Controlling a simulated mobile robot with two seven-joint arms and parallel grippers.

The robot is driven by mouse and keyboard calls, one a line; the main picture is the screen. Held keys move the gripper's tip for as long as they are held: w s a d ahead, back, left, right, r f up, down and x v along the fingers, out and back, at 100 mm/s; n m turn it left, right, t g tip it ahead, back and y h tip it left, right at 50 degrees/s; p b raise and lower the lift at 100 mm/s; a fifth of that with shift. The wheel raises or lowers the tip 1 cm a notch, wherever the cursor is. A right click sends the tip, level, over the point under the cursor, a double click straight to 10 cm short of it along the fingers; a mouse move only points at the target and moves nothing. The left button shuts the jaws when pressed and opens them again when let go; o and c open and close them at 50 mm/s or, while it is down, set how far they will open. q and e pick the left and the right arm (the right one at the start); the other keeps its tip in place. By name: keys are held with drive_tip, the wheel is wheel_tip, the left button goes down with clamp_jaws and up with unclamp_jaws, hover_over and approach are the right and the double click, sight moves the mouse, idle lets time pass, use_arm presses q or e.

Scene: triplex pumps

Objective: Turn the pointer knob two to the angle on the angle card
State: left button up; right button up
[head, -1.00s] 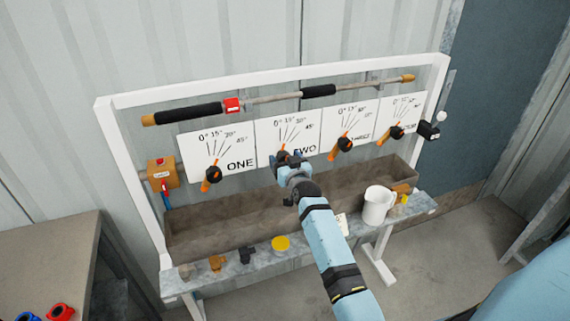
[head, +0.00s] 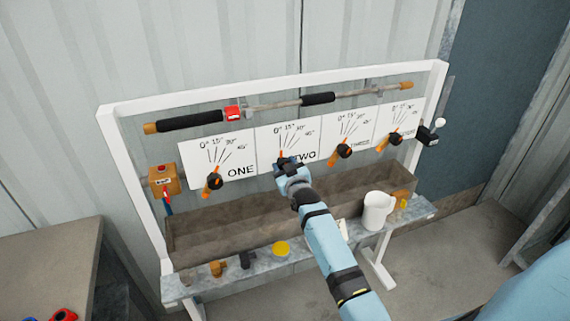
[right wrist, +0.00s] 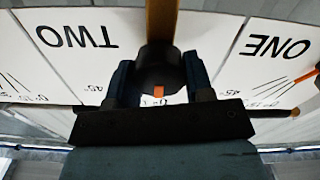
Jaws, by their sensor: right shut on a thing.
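Pointer knob two (head: 286,160) is black with an orange pointer and sits on the white dial plate marked TWO (head: 307,141). My right gripper (head: 283,167) reaches up to it from below and hides most of it in the head view. In the right wrist view, upside down, the two fingers of the right gripper (right wrist: 156,82) close around the black knob (right wrist: 157,62), with a bit of orange between them. The pointer's exact angle cannot be read. A small white card (head: 343,228) lies on the bench, partly behind my right arm; its writing is unreadable. My left gripper is out of view.
Similar knobs stand on the plates at left (head: 214,181) and right (head: 344,151). A spray lance (head: 270,105) hangs above the plates. A long brown trough (head: 215,235) runs below them. A white jug (head: 376,211) and a yellow lid (head: 281,249) stand on the bench.

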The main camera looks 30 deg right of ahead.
drive_tip(key=o, duration=1.3)
drive_tip(key=b+v, duration=0.1)
drive_tip(key=v, duration=1.2)
drive_tip(key=shift+s+b, duration=0.35)
drive_tip(key=shift+s, duration=0.05)
